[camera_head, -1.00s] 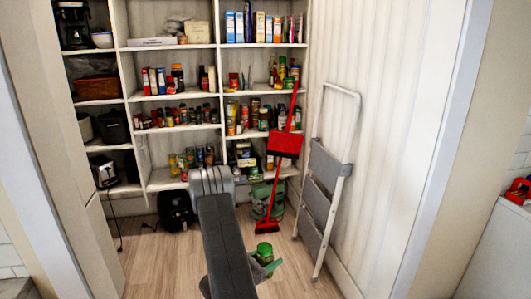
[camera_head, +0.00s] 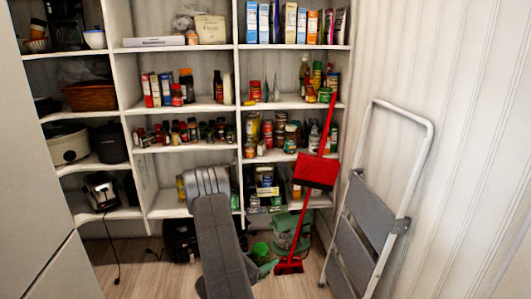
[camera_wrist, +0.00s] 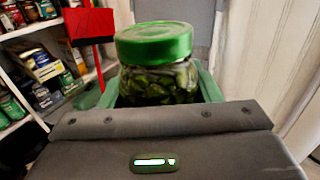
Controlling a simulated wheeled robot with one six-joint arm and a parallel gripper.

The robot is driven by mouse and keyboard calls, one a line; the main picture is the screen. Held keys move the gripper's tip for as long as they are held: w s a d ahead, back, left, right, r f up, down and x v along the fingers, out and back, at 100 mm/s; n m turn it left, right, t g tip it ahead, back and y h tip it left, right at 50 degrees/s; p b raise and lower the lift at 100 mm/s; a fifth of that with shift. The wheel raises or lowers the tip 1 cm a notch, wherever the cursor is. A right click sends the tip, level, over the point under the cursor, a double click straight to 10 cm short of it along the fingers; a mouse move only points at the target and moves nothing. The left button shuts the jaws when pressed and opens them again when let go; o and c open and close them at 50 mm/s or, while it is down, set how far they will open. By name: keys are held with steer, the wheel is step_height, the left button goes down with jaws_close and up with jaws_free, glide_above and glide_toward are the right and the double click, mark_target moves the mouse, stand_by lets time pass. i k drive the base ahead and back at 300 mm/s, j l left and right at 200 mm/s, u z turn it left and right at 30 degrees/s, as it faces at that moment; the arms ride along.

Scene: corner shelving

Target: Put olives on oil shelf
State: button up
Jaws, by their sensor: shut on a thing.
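The olives are in a glass jar with a green lid (camera_wrist: 155,60), upright in the wrist view. My gripper (camera_wrist: 158,88) is shut on the jar, with green fingers on both sides of it. In the head view the green lid (camera_head: 260,249) shows low beside my arm, held in front of the shelving. A shelf (camera_head: 285,103) in the right bay carries tall bottles (camera_head: 304,72) that look like oil, with small jars and a bottle with a yellow cap. I cannot read their labels.
A red broom with a dustpan (camera_head: 316,171) leans across the right bay's front. A folded step ladder (camera_head: 375,215) stands against the right wall. The shelf below the bottles is crowded with jars and cans (camera_head: 280,133). The bottle shelf has some bare board at its front and left.

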mark_target(294, 102)
steer(key=i+u, duration=0.25)
steer(key=i, duration=0.4)
steer(key=i+u, duration=0.25)
steer(key=i, duration=0.45)
steer(key=i+j+z, duration=0.15)
steer(key=i+z, duration=0.2)
steer(key=i, duration=0.4)
